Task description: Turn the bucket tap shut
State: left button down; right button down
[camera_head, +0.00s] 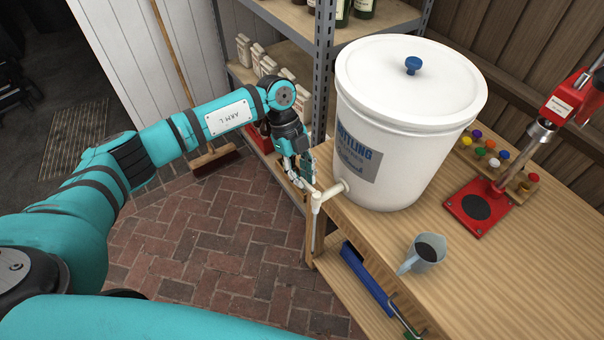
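The white bottling bucket (400,110) stands upright on the wooden bench, its lid on with a blue knob (413,65) on top. The pale tap (318,199) sticks out low on the bucket's left side, over the bench edge, with its spout pointing down. My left gripper (306,184) is at the tap's upper end, beside or touching it. Its fingers are small and partly hidden against the tap, so their opening is unclear. The tap's handle cannot be made out clearly. My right gripper is out of view.
A red capper (478,207) and a rack of coloured caps (497,152) are at the right. A metal shelf post (323,70) rises close to my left gripper. A broom (213,160) stands on the brick floor.

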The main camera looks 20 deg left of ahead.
pick_arm(q)
jog(key=shift+w+d+f+b, duration=0.1)
jog(key=shift+w+b, duration=0.05)
jog(key=shift+b, duration=0.2)
jog(key=shift+w+d+r+m+g+b, duration=0.1)
jog(key=shift+m+g+b, duration=0.1)
jog(key=shift+m, duration=0.25)
jog(key=shift+w+r+m+g+b, duration=0.1)
jog(key=shift+m+b, duration=0.1)
jog(key=shift+m, duration=0.25)
jog(key=c, duration=1.4)
grip_release()
jog(key=shift+o, duration=0.2)
jog(key=v, duration=1.2)
jog(key=shift+d, duration=0.2)
